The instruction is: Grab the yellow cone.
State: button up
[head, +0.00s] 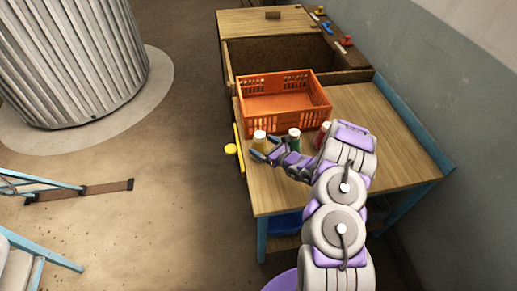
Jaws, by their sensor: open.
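The yellow cone (260,143) with a white top stands upright on the wooden table, just in front of the orange crate. My gripper (267,155) is open, with its fingertips close to the lower front of the yellow cone. The fingers overlap the cone's lower part in the picture, so I cannot tell whether they touch it. Nothing shows held between the fingers.
A green white-topped cone (294,141) and a red one (321,136) stand to the right, partly hidden by my arm. The orange crate (290,80) is empty. The table (377,125) is clear at right; a wall (430,90) borders it.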

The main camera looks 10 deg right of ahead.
jog(key=x, duration=0.1)
jog(key=b+x, duration=0.1)
jog(key=x, duration=0.1)
jog(key=shift+w+d+f, duration=0.1)
jog(key=shift+w+f, duration=0.15)
jog(key=shift+w, duration=0.2)
jog(key=shift+w+a, duration=0.3)
jog(key=shift+a, duration=0.25)
jog(key=shift+d, duration=0.2)
jog(key=c, duration=1.1)
